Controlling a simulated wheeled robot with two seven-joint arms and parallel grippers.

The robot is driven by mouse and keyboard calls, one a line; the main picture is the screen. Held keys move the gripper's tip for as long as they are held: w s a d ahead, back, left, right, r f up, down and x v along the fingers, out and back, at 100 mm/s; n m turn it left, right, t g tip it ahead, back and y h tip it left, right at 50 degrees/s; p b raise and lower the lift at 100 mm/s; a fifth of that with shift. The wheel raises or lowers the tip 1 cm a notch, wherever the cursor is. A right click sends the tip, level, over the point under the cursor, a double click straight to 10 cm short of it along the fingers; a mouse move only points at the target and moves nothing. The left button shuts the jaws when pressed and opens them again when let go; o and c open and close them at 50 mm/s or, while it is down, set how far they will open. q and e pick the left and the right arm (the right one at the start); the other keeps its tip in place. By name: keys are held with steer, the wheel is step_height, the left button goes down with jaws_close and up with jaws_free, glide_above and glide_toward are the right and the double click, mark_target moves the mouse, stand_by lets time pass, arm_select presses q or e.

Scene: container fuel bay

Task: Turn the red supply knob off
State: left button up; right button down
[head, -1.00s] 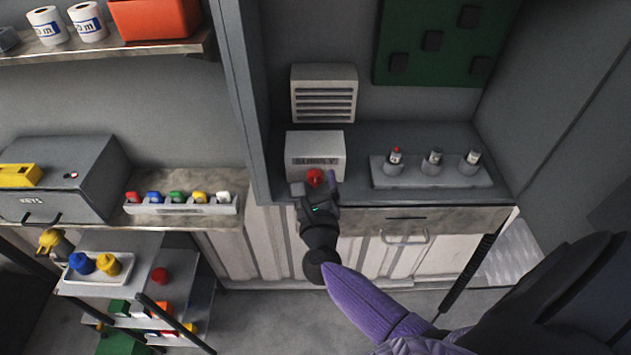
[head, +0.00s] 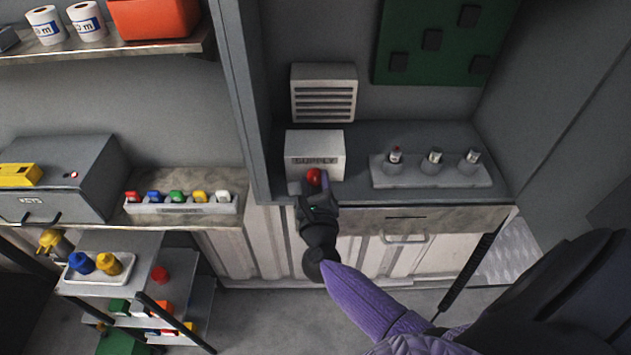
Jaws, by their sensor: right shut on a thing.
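The red supply knob (head: 314,176) is on the front of a pale box (head: 315,144) labelled SUPPLY, on the grey counter. My right gripper (head: 315,186) is at the front of the box, shut on the red knob. The fingers hide the knob's lower part and sides, so I cannot read its exact angle. My left gripper is not in view.
A tray (head: 432,180) with several small capped bottles stands right of the box. A vent (head: 323,92) is on the wall behind. A drawer handle (head: 404,238) juts out below the counter. A trolley (head: 117,277) and a grey KEYS box (head: 62,178) stand left.

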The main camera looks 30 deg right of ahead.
steer(key=n+p, duration=0.1)
steer(key=n, duration=0.3)
steer(key=shift+r+n+p, duration=0.1)
steer(key=shift+n+p, duration=0.2)
steer(key=shift+p, duration=0.05)
steer(key=n+p, duration=0.1)
steer(key=n, duration=0.3)
steer(key=shift+g, duration=0.3)
steer(key=n+p, duration=0.1)
steer(key=n, duration=0.3)
steer(key=shift+a+n+p, duration=0.1)
steer(key=shift+n+p, duration=0.55)
steer(key=shift+n, duration=1.45)
steer(key=shift+c, duration=1.2)
jaws_free()
steer(key=shift+f, duration=0.2)
steer(key=shift+f, duration=0.1)
